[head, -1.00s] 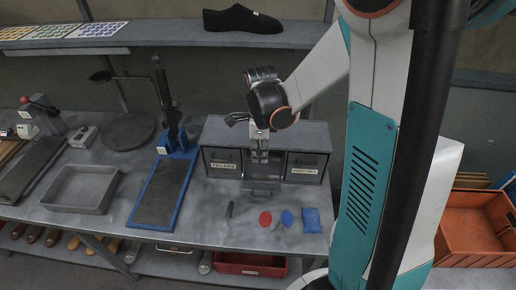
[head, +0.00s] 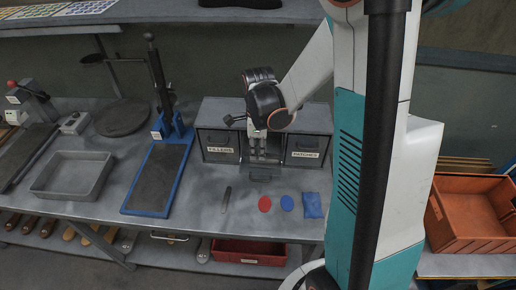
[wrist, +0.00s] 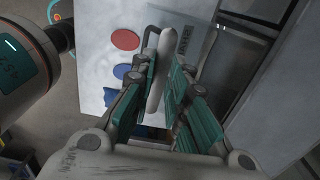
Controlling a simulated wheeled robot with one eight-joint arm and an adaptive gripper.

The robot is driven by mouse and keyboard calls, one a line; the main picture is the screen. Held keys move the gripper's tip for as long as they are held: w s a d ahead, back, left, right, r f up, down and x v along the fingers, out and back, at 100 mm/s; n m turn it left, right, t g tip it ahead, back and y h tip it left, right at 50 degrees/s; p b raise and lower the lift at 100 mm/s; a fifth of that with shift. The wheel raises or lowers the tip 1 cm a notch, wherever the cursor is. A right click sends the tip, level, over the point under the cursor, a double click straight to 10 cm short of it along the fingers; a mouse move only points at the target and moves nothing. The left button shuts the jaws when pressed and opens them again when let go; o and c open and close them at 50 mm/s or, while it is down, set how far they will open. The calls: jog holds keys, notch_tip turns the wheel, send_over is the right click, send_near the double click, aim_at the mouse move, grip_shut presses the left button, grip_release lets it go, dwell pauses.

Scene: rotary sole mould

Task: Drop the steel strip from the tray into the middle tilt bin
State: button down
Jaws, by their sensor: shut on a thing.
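My gripper (wrist: 162,78) is shut on the steel strip (wrist: 155,92), a pale, narrow, rounded bar between the fingers in the wrist view. In the head view my gripper (head: 262,156) is at the front of the cabinet's middle bay; the strip cannot be made out there. The middle tilt bin (head: 264,174) stands tilted out, its dark front low before the bay. Its labelled front also shows under the strip in the wrist view (wrist: 197,38). The bin's inside is mostly hidden. The grey tray (head: 72,193) at the left is empty.
Closed bins marked FILLERS (head: 219,151) and PATCHES (head: 304,151) flank the middle bay. A red disc (head: 265,204), a blue disc (head: 287,203), a blue packet (head: 312,205) and a thin dark piece (head: 226,199) lie on the bench. A blue-framed press (head: 160,178) stands left.

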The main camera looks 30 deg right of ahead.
jog(key=c, duration=1.5)
grip_release()
jog(key=shift+r, duration=0.1)
notch_tip(320, 180, up, 12)
jog(key=shift+f, duration=0.1)
jog(key=shift+f, duration=0.1)
